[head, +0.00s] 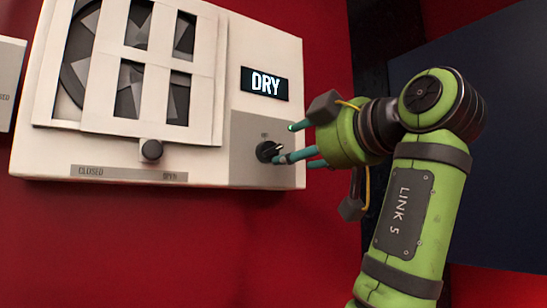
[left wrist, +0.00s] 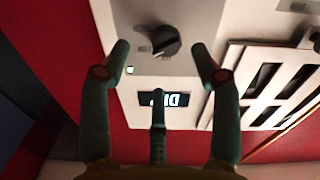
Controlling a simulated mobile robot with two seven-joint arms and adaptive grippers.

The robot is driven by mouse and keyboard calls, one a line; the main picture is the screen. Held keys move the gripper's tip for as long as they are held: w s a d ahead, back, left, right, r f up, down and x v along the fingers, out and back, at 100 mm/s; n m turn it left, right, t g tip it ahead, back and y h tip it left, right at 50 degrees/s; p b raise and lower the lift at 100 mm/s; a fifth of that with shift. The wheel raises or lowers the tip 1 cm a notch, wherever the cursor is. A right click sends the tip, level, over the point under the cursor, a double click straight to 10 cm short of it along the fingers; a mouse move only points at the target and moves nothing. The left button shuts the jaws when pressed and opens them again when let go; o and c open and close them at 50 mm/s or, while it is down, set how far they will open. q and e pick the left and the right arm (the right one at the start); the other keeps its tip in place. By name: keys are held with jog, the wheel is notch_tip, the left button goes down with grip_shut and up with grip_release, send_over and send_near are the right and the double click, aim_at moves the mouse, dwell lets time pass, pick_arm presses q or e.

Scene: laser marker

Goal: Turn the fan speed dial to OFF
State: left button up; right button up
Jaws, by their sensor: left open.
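The black fan speed dial (head: 266,151) sits on a grey plate at the lower right of the white wall unit (head: 262,55). It also shows in the left wrist view (left wrist: 165,42). Its setting is too small to read. My left gripper (head: 290,145) is open, with its teal fingertips close in front of the dial, from the right. In the left wrist view the spread fingers (left wrist: 160,48) frame the dial, with nothing gripped. I cannot tell whether a fingertip touches it. My right gripper is in neither view.
A display (head: 265,83) reading DRY is above the dial. The red wall (head: 200,250) below is clear.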

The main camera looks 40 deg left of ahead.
aim_at(274, 147)
pick_arm(q)
jog(key=shift+n, duration=0.3)
jog(key=a+p, duration=0.1)
jog(key=a, duration=0.1)
jog(key=w+a+r, duration=0.1)
jog(key=a, duration=0.1)
jog(key=a+p, duration=0.1)
jog(key=a, duration=0.1)
jog(key=shift+w+a+r+p, duration=0.1)
jog(key=shift+w+r+p, duration=0.05)
jog(key=shift+w+p, duration=0.2)
jog(key=shift+a, duration=0.25)
jog(key=shift+d, duration=0.1)
jog(key=c, duration=1.1)
